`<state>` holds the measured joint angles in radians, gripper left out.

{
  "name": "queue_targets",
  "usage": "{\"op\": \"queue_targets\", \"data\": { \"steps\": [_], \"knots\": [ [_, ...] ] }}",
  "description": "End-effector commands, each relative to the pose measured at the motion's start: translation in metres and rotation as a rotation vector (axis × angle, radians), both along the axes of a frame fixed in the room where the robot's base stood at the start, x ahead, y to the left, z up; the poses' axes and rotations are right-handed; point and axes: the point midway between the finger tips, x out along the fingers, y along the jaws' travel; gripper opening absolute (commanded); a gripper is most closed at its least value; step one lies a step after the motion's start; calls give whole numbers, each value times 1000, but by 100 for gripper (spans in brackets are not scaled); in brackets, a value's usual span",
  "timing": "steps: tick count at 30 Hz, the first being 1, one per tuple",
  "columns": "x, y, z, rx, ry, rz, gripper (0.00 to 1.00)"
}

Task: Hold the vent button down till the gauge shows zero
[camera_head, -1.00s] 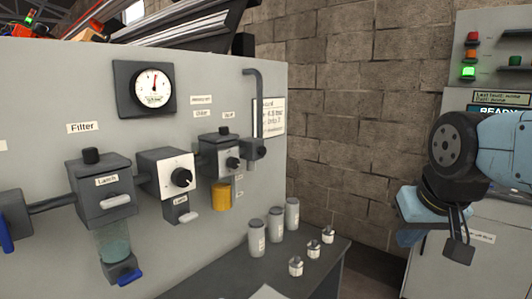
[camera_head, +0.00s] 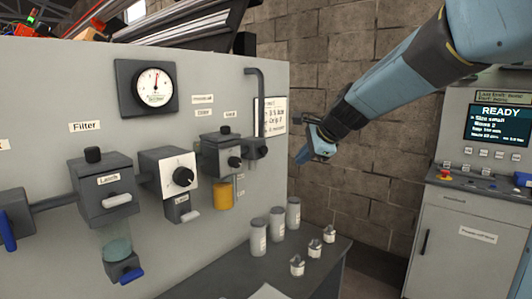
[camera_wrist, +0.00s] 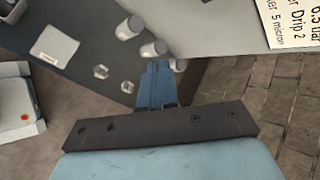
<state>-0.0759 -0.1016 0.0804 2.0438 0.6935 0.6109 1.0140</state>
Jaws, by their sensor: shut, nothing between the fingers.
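The round gauge (camera_head: 155,87) sits on a dark square plate at the upper left of the grey panel; its red needle points near straight up, and the numbers are too small to read. A black button-like cap (camera_head: 93,155) stands on the filter housing (camera_head: 103,190). A smaller cap (camera_head: 225,130) tops the unit farther right. I see no readable vent label. My gripper (camera_head: 304,155) is right of the panel edge, before the brick wall, clear of both caps. Its blue fingers (camera_wrist: 157,72) are together and empty in the wrist view.
Several grey canisters (camera_head: 258,237) and small bottles (camera_head: 297,265) stand on the dark bench (camera_head: 325,266) below the panel. A bent pipe (camera_head: 260,100) runs down at the panel's right. A console with a READY screen (camera_head: 501,125) stands at the right.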

Motion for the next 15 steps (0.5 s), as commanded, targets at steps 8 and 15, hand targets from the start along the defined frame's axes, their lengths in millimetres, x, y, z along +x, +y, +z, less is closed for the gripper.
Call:
{"op": "queue_targets", "data": {
  "steps": [8, 15],
  "knots": [
    [11, 5, -1, 44, 19, -38, 0],
    [11, 6, -1, 42, 19, -36, 0]
  ]
}}
